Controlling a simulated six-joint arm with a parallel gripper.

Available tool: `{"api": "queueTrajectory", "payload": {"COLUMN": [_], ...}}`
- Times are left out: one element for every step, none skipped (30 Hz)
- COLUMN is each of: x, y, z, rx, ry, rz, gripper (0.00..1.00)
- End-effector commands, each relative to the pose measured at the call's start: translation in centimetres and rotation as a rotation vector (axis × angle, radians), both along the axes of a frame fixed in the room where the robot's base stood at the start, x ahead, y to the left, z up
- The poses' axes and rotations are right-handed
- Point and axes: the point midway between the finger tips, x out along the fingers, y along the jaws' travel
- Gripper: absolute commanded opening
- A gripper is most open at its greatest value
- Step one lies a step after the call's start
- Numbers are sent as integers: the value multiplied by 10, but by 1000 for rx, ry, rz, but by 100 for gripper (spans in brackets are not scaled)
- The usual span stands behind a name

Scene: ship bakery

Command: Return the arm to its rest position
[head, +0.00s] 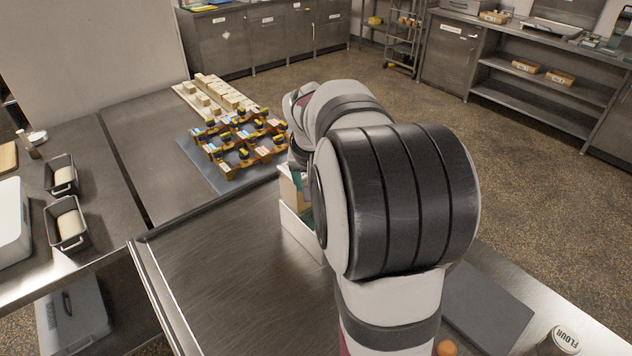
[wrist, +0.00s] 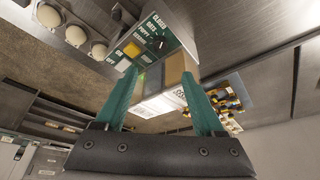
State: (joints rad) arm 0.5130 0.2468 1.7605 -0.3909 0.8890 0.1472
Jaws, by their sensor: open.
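My gripper (wrist: 160,95) shows in the wrist view with its two green fingers apart. A pale box-like thing (wrist: 174,70) shows beyond and between the fingers; I see no contact with it. A white open-topped box (head: 300,232) with beige and green contents stands partly hidden at the arm's left.
A grey mat (head: 205,165) carries wooden racks with dark and coloured pieces (head: 240,142). Pale blocks (head: 215,95) sit behind it. Two loaf tins (head: 68,222) are at left. A dark slab (head: 487,305) and a flour tin (head: 563,340) lie front right. The front-left bench is clear.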

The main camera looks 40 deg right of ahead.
Motion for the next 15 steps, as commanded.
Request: {"api": "queueTrajectory", "payload": {"x": [-1, -1, -2, -2, -2, -2, -2, -2, -2, -2, -2, -2, -2, -2, -2], "y": [1, 2, 2, 2, 2, 2, 2, 2, 2, 2, 2, 2, 2, 2, 3], "z": [4, 6, 7, 7, 7, 7, 7, 7, 7, 7, 7, 7, 7, 7, 7], "rx": [-1, -1, -1, 0, 0, 0, 0, 0, 0, 0, 0, 0, 0, 0, 0], "ry": [-1, -1, -1, 0, 0, 0, 0, 0, 0, 0, 0, 0, 0, 0, 1], "rz": [0, 0, 0, 0, 0, 0, 0, 0, 0, 0, 0, 0, 0, 0, 1], "gripper": [71, 71, 71, 71, 71, 71, 71, 71, 71, 71, 71, 71, 71, 71, 71]}}
